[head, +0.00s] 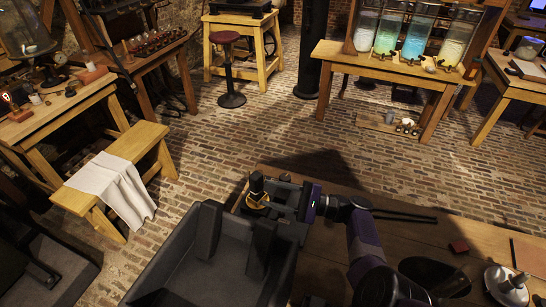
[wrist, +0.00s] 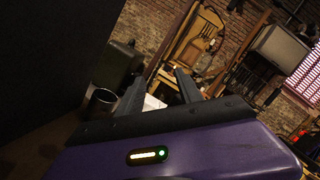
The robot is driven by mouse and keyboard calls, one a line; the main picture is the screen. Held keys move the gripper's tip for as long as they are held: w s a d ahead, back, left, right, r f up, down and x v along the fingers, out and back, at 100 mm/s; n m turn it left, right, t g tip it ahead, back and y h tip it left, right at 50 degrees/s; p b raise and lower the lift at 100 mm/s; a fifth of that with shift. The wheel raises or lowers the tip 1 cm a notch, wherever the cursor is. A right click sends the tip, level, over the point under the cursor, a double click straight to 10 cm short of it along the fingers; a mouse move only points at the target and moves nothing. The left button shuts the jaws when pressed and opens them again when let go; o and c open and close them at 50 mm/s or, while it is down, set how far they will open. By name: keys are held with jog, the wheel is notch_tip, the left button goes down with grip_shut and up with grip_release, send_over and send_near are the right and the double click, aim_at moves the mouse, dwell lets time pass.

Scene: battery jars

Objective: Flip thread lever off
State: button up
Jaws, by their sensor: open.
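My gripper (head: 272,196) is at the end of my purple arm, over the far edge of the wooden table in the head view, and points left. In the wrist view its two dark fingers (wrist: 158,78) stand apart with nothing gripped between them. A black knob-like piece with a brass-yellow ring (head: 257,188) shows right by the fingertips in the head view; I cannot tell whether it touches them. I cannot make out a thread lever for certain in either view.
A dark grey open bin (head: 195,262) stands just left of and below my gripper. A metal cup (wrist: 100,103) and green canister (wrist: 117,65) show in the wrist view.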

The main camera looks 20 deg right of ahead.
notch_tip(320, 180, up, 11)
jog(key=p, duration=0.1)
jog(key=shift+f, duration=0.2)
jog(key=shift+w, duration=0.1)
dwell(0.5)
